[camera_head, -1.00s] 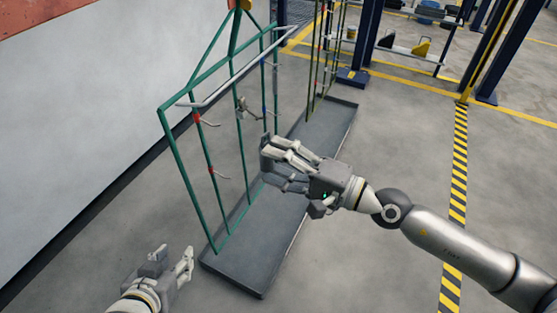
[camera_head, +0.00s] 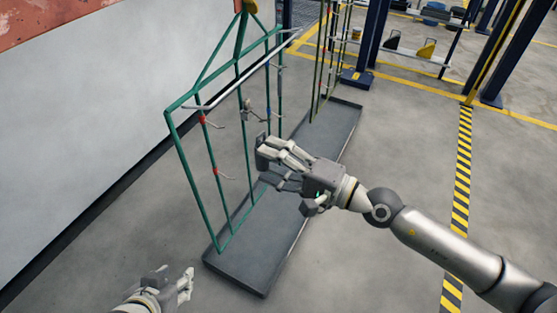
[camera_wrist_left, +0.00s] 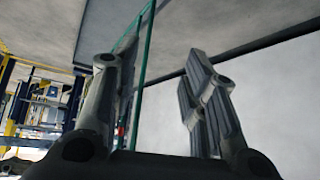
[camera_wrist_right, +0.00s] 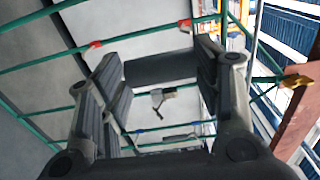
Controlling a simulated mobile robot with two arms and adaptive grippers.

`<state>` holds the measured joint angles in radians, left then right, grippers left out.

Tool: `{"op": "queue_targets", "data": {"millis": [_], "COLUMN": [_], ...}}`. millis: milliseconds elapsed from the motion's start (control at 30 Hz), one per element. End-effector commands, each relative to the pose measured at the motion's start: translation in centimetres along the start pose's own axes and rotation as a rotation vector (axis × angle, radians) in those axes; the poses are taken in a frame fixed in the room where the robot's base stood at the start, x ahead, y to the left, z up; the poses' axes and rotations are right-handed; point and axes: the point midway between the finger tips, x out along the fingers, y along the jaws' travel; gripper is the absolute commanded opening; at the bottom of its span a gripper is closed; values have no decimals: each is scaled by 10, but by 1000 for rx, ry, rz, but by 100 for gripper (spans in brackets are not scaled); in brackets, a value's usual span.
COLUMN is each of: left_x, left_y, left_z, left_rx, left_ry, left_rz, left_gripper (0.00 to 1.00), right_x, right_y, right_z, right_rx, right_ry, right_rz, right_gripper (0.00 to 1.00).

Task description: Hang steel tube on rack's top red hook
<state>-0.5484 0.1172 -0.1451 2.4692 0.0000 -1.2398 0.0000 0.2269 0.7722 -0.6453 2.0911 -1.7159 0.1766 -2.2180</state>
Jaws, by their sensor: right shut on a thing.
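The green rack (camera_head: 184,158) stands on the left, with an upper red hook (camera_head: 203,120) and a lower red hook (camera_head: 217,172) on one upright. Red hook mounts also show in the right wrist view (camera_wrist_right: 95,44). My right gripper (camera_head: 265,150) is in front of the rack, right of the red hooks. Its fingers are shut on a short, thick grey piece, seemingly the steel tube (camera_wrist_right: 163,68), spanning between the fingertips. It is apart from the hooks. My left gripper (camera_head: 185,280) is open and empty, low in front of the rack; its spread fingers show in the left wrist view (camera_wrist_left: 160,95).
A long pale bar (camera_head: 245,70) runs along the rack's upper part. A blue-marked hook (camera_head: 269,112) and a small grey hanging part (camera_head: 247,110) are further along. The dark base tray (camera_head: 262,250) lies below. A second rack (camera_head: 325,60) stands behind.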

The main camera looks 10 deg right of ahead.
Motion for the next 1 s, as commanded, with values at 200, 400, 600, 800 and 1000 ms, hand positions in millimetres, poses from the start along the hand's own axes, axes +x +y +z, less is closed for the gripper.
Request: {"op": "queue_targets", "data": {"millis": [200,400,600,800,1000], "left_x": [-6,-13,-22,-32,-33], "left_y": [-3,-5,-7,-9,-9], "left_z": [20,39,57,74,73], "left_rx": [-3,-5,-8,-11,-11], "left_ry": [-98,-187,-275,-361,-362], "left_rz": [-6,-11,-15,-18,-18], "left_gripper": [40,40,40,40,40], "right_x": [10,20,32,46,61], "right_y": [-1,0,1,2,4], "right_z": [0,0,0,1,1], "right_rx": [0,0,1,0,0], "right_ry": [1,0,0,0,1], "right_rz": [-2,-2,-2,-1,-2], "right_gripper": [30,30,30,30,30]}}
